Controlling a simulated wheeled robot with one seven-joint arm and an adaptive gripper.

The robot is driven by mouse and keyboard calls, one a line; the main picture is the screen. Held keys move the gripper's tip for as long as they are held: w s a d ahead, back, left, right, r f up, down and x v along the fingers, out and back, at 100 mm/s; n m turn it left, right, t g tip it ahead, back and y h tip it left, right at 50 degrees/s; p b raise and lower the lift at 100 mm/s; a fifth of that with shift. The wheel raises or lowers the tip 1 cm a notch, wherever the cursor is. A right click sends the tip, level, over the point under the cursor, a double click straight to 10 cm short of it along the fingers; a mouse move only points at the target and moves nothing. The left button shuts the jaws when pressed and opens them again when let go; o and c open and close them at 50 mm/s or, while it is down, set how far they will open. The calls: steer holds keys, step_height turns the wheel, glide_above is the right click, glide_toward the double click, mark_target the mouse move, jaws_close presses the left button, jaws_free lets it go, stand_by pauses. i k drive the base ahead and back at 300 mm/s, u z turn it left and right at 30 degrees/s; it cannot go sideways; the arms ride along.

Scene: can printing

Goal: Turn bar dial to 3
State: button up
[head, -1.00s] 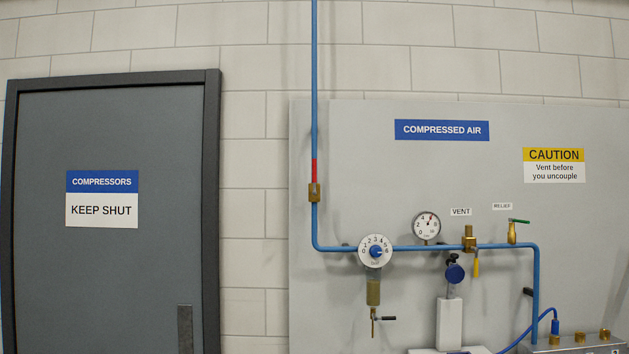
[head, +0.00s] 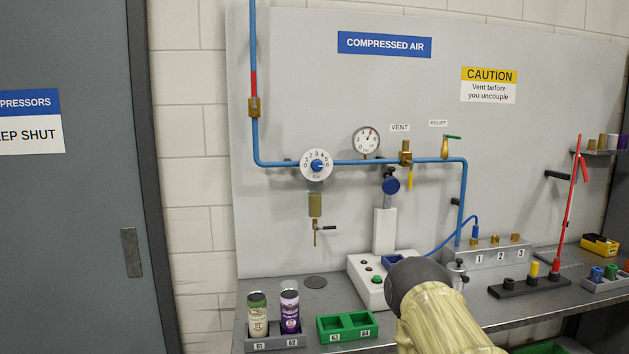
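The bar dial (head: 316,166) is a round white dial with a blue centre knob and numbers from 0 to 6 around its rim. It sits on the blue air pipe (head: 385,162) on the grey panel, with a brass-coloured filter bowl below it. The knob's exact setting is too small to read. My gripper's fingers are not visible.
A bench below holds two cans (head: 257,314) in a grey rack, a green tray (head: 347,327) and a white machine (head: 370,284) with buttons. A yellow vent lever (head: 410,179), a green relief lever (head: 452,137) and a red upright rod (head: 570,215) stand farther right. Space directly before the dial is clear.

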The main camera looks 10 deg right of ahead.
mark_target(316, 164)
steer(key=k, duration=0.5)
steer(key=z, duration=1.5)
steer(key=i, duration=1.25)
steer(key=u, duration=1.25)
